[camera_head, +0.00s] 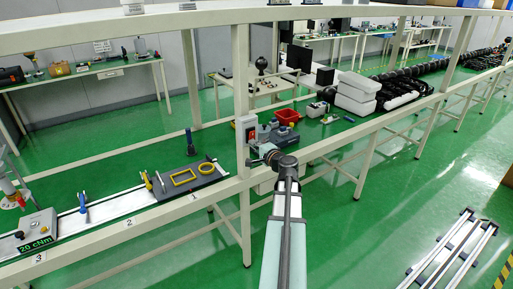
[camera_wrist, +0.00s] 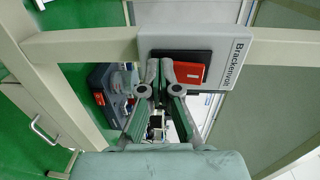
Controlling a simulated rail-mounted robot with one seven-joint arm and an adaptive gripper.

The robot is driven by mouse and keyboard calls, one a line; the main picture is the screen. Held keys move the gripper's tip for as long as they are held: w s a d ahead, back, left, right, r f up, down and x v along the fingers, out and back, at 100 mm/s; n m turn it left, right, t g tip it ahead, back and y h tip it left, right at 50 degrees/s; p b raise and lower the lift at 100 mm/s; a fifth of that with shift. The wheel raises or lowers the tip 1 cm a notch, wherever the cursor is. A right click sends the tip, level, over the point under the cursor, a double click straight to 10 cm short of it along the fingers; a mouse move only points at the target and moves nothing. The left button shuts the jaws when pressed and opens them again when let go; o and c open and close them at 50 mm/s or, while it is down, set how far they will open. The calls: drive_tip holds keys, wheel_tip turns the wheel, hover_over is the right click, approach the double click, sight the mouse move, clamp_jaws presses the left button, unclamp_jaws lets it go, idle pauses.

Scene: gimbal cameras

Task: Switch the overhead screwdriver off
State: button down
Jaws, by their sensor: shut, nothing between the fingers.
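A light switch box (camera_head: 246,128) with a red part is fixed to the post of the bench frame. In the wrist view, the box (camera_wrist: 225,45), lettered "Brackenvolt", carries a dark plate with a red rocker (camera_wrist: 187,72). My gripper (camera_wrist: 161,66) is shut and empty, its fingertips in front of the dark plate, just left of the rocker. I cannot tell whether they touch. In the head view, my gripper (camera_head: 272,156) is just below and right of the box. No overhead screwdriver can be made out for certain.
A grey "20 cNm" unit (camera_head: 38,230) stands at the bench's left end. A dark tray with yellow rings (camera_head: 186,180) lies left of the post. A grey device (camera_head: 275,138) and red bin (camera_head: 288,116) are right of it.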

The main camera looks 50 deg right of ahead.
drive_tip(key=f+b+v, duration=0.3)
drive_tip(key=b+v, duration=0.2)
drive_tip(key=v, duration=0.8)
drive_tip(key=shift+s+f, duration=0.15)
drive_tip(key=shift+s, duration=0.3)
drive_tip(key=shift+a, duration=0.1)
drive_tip(key=a+f+n+g+y, duration=0.35)
drive_tip(key=a+f, duration=0.45)
drive_tip(key=f, duration=0.4)
drive_tip(key=w+a+f+n+g+y, duration=0.1)
drive_tip(key=a+f+n+g+y, duration=0.2)
drive_tip(key=a+f, duration=0.7)
drive_tip(key=a+f+n+g+y, duration=0.1)
drive_tip(key=a+f+n+g, duration=0.35)
drive_tip(key=f, duration=0.95)
drive_tip(key=s+a+f+n+g, duration=0.3)
drive_tip(key=s+a+f, duration=0.3)
drive_tip(key=a, duration=0.3)
drive_tip(key=s+a+f+n+g+h, duration=0.1)
drive_tip(key=s+a+f+n+g, duration=0.3)
drive_tip(key=s+a, duration=0.4)
drive_tip(key=s+a+f+n+g+h, duration=0.1)
drive_tip(key=s+a+f+n+g, duration=0.2)
drive_tip(key=a, duration=0.9)
drive_tip(key=s+f+g, duration=0.2)
drive_tip(key=s+f, duration=0.2)
drive_tip(key=f, duration=0.2)
drive_tip(key=shift+s+a, duration=0.15)
drive_tip(key=shift+s, duration=0.15)
